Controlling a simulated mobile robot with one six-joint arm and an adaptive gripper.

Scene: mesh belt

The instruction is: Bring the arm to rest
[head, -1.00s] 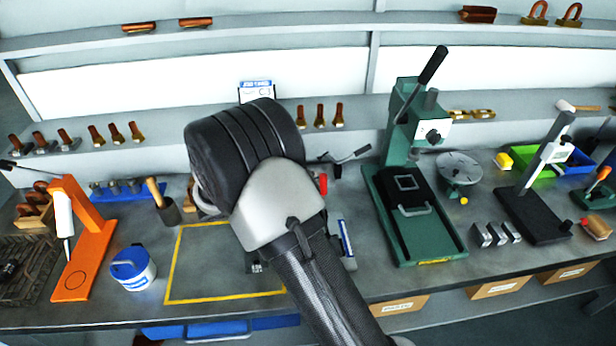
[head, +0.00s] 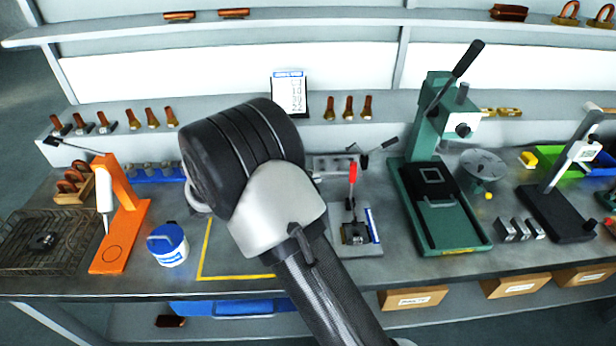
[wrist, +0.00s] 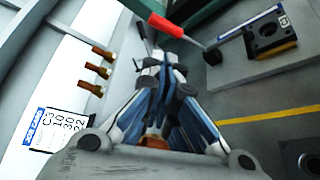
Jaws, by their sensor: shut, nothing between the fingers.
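My arm rises from the lower edge of the head view and crosses the middle of the bench; its dark, rounded joint hides part of the bench and the yellow-outlined square. My gripper is hidden behind the arm in the head view. In the wrist view my gripper (wrist: 168,85) shows with its blue-sided fingers drawn together and nothing seen between them. It hangs in the air beside the clamp with the red handle (head: 352,195), which also shows in the wrist view (wrist: 165,26). I cannot tell its height above the bench.
A green press (head: 440,205) stands right of the arm. An orange stand (head: 122,215), a blue-lidded tub (head: 168,245) and a wire basket (head: 45,240) stand left. A card (head: 289,93) and several copper-tipped pieces line the back shelf. The yellow outline (head: 205,250) looks bare where visible.

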